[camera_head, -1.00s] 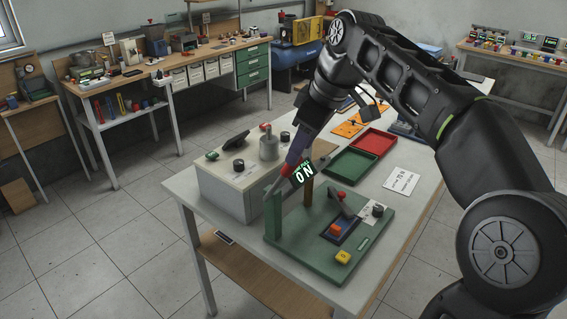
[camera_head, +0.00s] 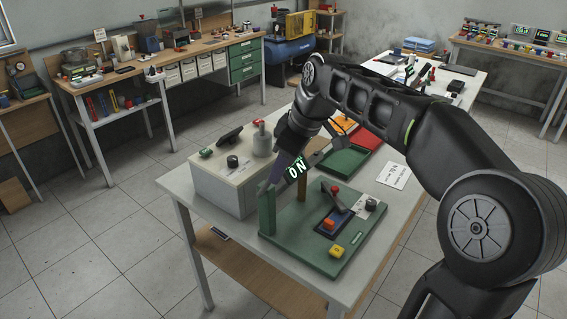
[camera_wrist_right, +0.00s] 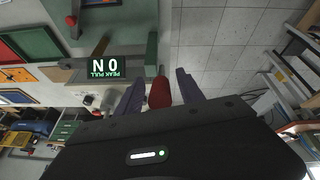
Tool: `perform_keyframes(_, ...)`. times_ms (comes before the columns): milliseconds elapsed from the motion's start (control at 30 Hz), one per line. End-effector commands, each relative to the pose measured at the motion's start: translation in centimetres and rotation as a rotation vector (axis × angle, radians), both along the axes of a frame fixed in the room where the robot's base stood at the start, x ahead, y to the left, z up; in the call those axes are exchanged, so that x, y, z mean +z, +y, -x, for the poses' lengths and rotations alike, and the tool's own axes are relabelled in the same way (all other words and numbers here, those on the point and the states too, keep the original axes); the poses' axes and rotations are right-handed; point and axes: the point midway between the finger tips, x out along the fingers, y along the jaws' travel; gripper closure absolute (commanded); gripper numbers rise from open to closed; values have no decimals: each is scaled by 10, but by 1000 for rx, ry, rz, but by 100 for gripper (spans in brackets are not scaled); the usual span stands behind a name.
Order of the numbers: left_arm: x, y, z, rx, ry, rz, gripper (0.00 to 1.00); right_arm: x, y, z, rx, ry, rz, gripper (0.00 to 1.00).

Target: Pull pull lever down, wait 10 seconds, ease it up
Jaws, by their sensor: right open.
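The red handle (camera_wrist_right: 159,92) shows in the right wrist view beside the green post (camera_wrist_right: 152,50). My right gripper (camera_wrist_right: 160,77) is open, with its purple fingers on either side of the handle; contact cannot be told. In the head view my right gripper (camera_head: 273,176) is beside the top of the green post (camera_head: 267,212), and it hides the red handle there. The black display (camera_head: 296,168) reads 0 N; in the wrist view the display (camera_wrist_right: 104,68) also carries the words PEAK PULL. My left gripper is not in view.
The green board (camera_head: 300,252) carries a small lever with a red knob (camera_head: 335,189), an orange block (camera_head: 329,224) and a yellow block (camera_head: 337,251). A grey box (camera_head: 222,191) stands close on the left. A green tray (camera_head: 345,162) lies behind. The table's front right is clear.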

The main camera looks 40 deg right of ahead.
Motion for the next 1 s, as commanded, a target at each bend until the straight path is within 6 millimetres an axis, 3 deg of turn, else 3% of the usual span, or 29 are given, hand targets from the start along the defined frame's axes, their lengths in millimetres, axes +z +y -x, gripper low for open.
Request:
perform_keyframes(233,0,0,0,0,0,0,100,-1,0,0,0,0,0,57)
perform_keyframes(767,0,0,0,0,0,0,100,0,0,0,0,0,0,100)
perform_keyframes(1000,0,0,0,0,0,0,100,0,0,0,0,0,0,100)
